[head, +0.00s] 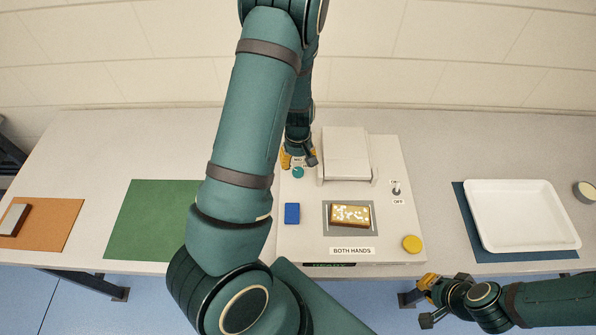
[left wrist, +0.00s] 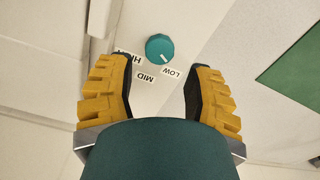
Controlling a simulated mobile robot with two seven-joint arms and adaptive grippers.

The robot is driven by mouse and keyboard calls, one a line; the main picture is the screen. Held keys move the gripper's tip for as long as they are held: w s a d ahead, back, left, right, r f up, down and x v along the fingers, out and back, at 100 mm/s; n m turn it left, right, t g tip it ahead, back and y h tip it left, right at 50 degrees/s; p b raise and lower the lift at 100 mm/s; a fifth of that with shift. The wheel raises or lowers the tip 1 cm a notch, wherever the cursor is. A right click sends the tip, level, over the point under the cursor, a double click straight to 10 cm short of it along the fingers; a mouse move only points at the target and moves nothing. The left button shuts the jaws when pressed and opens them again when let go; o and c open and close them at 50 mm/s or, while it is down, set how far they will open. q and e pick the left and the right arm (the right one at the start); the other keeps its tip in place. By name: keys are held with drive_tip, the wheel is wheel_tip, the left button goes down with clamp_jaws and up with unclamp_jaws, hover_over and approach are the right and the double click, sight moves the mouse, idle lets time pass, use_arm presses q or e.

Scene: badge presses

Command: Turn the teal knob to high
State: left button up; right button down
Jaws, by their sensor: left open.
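The teal knob (left wrist: 160,48) sits on the pale press panel, with LOW (left wrist: 171,72), MID (left wrist: 145,77) and HIGH labels around it. Its white mark points toward LOW. In the head view the knob (head: 298,172) shows at the press's left side, just below my left gripper (head: 299,160). In the left wrist view my left gripper (left wrist: 158,85) is open, its yellow-backed fingers apart and the knob ahead of the gap between them, untouched. The HIGH label is partly covered by a finger. My right gripper (head: 426,302) is open and empty in front of the table.
A white tray (head: 520,190) is right; green (head: 150,215) and orange (head: 62,235) mats are left.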

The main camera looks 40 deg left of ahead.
sight(298, 171)
use_arm(q)
drive_tip(key=shift+f+b, duration=0.3)
drive_tip(key=shift+f, duration=2.35)
drive_tip(key=shift+c, duration=0.4)
clamp_jaws()
